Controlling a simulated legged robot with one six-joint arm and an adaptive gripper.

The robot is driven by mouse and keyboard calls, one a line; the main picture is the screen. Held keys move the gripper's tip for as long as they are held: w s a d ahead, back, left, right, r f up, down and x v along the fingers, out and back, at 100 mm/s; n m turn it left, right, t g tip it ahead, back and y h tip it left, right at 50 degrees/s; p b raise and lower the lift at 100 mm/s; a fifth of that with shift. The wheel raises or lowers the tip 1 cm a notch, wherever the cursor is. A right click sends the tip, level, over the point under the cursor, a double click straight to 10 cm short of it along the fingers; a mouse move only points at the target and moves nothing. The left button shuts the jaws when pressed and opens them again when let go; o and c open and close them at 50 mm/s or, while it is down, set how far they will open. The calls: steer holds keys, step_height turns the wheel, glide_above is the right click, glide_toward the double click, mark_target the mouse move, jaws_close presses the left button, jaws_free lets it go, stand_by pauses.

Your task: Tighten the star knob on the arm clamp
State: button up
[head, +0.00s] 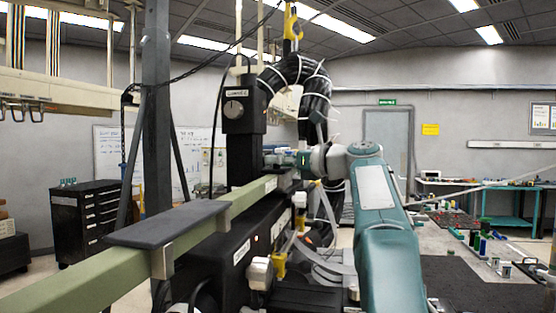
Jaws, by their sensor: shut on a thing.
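My teal arm reaches forward from the bottom right, and its pale wrist turns left. My gripper (274,158) is at the far end of the pale green beam (110,272), beside the black column (243,162). It is shut on the star knob, which is small and mostly hidden by the fingers. The arm clamp is there too, but its outline cannot be told apart from the beam end and the fingers. I cannot tell how tight the knob is.
A dark pad (168,223) lies on the beam. White knobs (260,273) and yellow fittings (279,262) stick out below it. A thick black cable bundle (315,95) arches behind my wrist. A grey post (157,120) stands left. A bench with small parts (475,240) is at right.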

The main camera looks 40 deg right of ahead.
steer(key=shift+h, duration=0.3)
steer(key=m+h, duration=0.1)
steer(key=h, duration=0.1)
steer(key=m+t+h, duration=0.1)
steer(key=m+h, duration=0.1)
steer(key=m+t+h, duration=0.1)
steer(key=h, duration=0.1)
steer(key=shift+a+m, duration=0.25)
steer(key=shift+m, duration=0.05)
steer(key=shift+m+h, duration=1.5)
steer(key=shift+h, duration=1)
steer(key=shift+d+m+g+h, duration=0.1)
steer(key=shift+m+g+h, duration=0.4)
steer(key=shift+m+h, duration=0.5)
steer(key=o, duration=1.1)
steer(key=shift+o, duration=0.2)
steer(key=v, duration=1.2)
steer(key=shift+a, duration=0.25)
